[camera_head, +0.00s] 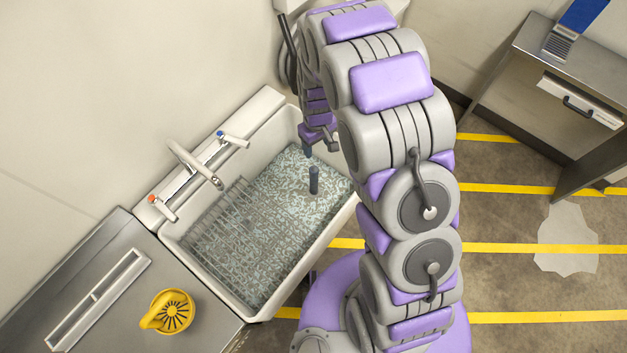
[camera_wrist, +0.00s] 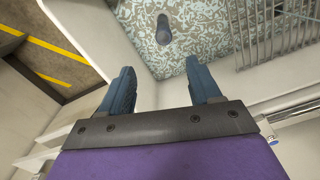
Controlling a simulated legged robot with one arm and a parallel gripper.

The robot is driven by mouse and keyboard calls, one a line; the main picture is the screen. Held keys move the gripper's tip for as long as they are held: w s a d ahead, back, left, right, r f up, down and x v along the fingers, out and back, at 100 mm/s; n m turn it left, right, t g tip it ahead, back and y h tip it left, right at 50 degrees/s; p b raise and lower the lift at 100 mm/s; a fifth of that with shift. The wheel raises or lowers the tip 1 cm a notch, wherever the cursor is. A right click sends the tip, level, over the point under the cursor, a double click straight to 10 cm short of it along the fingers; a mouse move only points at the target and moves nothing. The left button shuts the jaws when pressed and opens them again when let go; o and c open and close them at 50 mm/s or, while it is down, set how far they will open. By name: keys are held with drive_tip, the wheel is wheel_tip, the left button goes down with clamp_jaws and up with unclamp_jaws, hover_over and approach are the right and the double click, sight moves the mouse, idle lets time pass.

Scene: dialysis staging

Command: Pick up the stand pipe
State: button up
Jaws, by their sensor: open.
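The stand pipe (camera_head: 314,180) is a short dark blue-grey cylinder standing upright in the sink basin, toward the right end of its patterned floor. It also shows in the wrist view (camera_wrist: 163,30), at the top centre, beyond the fingertips. My gripper (camera_wrist: 160,82) has two blue fingers spread apart with nothing between them. In the head view my gripper (camera_head: 307,152) hangs over the back right part of the sink, behind and a little left of the pipe, apart from it. Part of the gripper is hidden by my arm there.
The white sink (camera_head: 281,287) has a faucet (camera_head: 192,162) at its back left wall. A wire rack (camera_head: 218,232) stands in the basin left of the pipe. A yellow juicer-like item (camera_head: 172,311) sits on the steel counter (camera_head: 110,245). A metal table (camera_head: 520,45) stands at the right.

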sight(315, 167)
drive_tip(key=f, duration=0.4)
drive_tip(key=f+b, duration=0.1)
drive_tip(key=f, duration=0.8)
drive_tip(key=shift+w+a+f+b, duration=0.3)
drive_tip(key=shift+w+f+b, duration=0.05)
drive_tip(key=shift+f, duration=0.05)
drive_tip(key=f, duration=0.3)
drive_tip(key=f+b, duration=0.1)
drive_tip(key=f, duration=0.1)
drive_tip(key=shift+s+a, duration=0.2)
drive_tip(key=shift+a, duration=0.05)
clamp_jaws()
